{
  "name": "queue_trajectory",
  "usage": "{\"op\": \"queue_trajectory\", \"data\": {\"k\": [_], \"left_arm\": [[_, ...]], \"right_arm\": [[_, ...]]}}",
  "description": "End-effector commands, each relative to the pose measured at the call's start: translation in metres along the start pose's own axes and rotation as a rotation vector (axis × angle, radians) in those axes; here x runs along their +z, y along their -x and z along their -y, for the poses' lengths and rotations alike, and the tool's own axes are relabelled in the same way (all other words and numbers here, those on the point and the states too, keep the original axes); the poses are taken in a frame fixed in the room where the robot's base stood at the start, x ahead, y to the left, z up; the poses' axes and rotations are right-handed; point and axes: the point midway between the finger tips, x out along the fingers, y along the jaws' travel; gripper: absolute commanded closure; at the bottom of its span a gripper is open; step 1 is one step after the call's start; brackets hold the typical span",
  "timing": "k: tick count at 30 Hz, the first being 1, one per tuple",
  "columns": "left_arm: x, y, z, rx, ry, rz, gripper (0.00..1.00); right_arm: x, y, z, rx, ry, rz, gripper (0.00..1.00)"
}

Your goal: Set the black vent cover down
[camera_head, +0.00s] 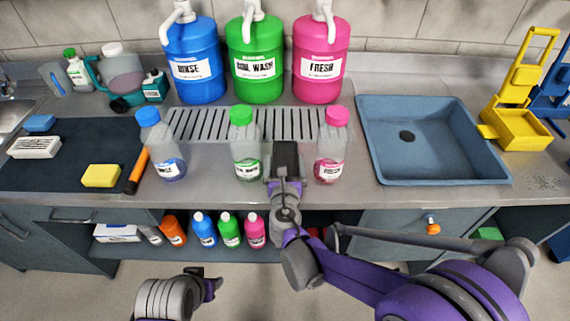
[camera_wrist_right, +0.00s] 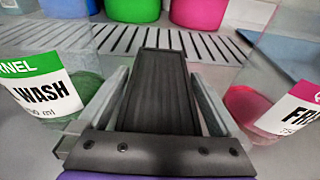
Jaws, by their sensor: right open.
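The black vent cover (camera_head: 286,157) is a narrow dark rectangle at the counter's front middle, just before the slotted metal grate. In the right wrist view the vent cover (camera_wrist_right: 158,95) has a raised rim and lies lengthwise between the fingers. My right gripper (camera_head: 285,172) is open around it, with a grey finger along each side; the cover's underside is hidden, so its contact with the counter cannot be seen. My left gripper (camera_head: 207,284) is low in front of the counter, away from the cover, and its jaws cannot be made out.
Clear bottles with a green cap (camera_head: 245,150) and a pink cap (camera_head: 332,150) stand close on either side of my right gripper. A blue basin (camera_head: 495,172) is right. Large jugs stand behind the grate (camera_head: 205,123).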

Motion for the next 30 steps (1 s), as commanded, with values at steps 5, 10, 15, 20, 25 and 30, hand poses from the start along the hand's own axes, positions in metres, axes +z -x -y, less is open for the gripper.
{"op": "queue_trajectory", "data": {"k": [5,10,15,20,25,30], "left_arm": [[0.0000,0.0001,0.0000,0.000,0.000,0.000,0.50],[0.0000,0.0001,0.0000,0.000,0.000,0.000,0.50],[0.0000,0.0001,0.0000,0.000,0.000,0.000,0.50],[0.0000,0.0001,0.0000,0.000,0.000,0.000,0.50],[0.0000,0.0001,0.0000,0.000,0.000,0.000,0.50],[-0.0001,0.0002,0.0000,0.000,0.000,0.000,0.50]], "right_arm": [[-0.0001,-0.0060,0.0001,0.000,0.000,0.000,0.00],[-0.0001,-0.0056,0.0001,0.000,0.000,0.000,0.07],[-0.0001,-0.0055,0.0001,0.000,0.000,0.000,0.38],[-0.0001,-0.0054,0.0001,0.000,-0.001,0.000,0.67],[0.0001,-0.0053,0.0001,0.000,0.000,0.000,0.95],[0.0008,-0.0052,0.0001,0.000,0.000,0.000,0.95]]}}
